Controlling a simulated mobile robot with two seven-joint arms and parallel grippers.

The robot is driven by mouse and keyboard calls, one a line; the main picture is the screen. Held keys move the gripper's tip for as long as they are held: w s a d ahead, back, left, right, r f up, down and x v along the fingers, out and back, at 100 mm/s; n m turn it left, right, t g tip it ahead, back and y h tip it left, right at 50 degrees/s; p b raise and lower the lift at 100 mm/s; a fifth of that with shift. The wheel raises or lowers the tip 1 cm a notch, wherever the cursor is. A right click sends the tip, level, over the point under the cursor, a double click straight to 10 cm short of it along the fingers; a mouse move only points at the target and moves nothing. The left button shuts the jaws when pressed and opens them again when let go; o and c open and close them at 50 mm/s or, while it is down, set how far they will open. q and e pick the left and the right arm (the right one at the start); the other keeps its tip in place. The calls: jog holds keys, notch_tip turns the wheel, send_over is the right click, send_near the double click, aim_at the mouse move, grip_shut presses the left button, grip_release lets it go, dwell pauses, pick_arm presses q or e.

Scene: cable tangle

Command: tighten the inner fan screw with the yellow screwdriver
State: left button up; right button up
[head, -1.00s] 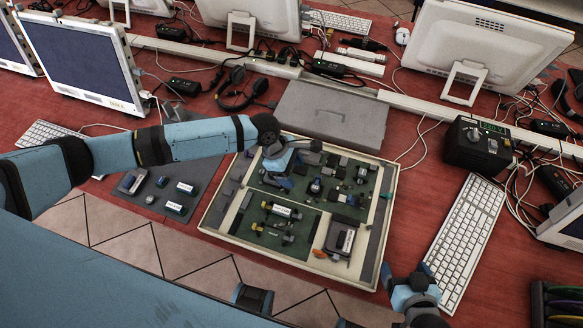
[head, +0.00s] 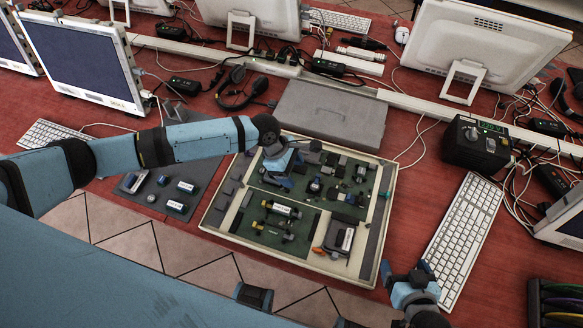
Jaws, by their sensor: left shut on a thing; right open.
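My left gripper (head: 276,182) reaches down over the upper left of a shallow cream-rimmed tray (head: 214,215) with green boards inside. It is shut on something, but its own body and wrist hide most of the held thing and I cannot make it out. I cannot clearly pick out the yellow screwdriver, the fan or the inner fan screw; the parts are too small and dark. A small yellow bit (head: 257,226) shows on the lower board. My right gripper (head: 405,272) is open and empty, to the right of the tray's near right corner.
A grey closed case (head: 330,112) lies behind the tray. A dark mat (head: 205,172) with small parts is to its left. A black box (head: 475,145) and a white keyboard (head: 463,235) stand right. Monitors and loose cables fill the back of the red table.

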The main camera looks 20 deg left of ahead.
pick_arm(q)
jog(key=shift+f, duration=0.35)
pick_arm(e)
jog(key=shift+r, duration=0.35)
pick_arm(q)
jog(key=shift+p, duration=0.3)
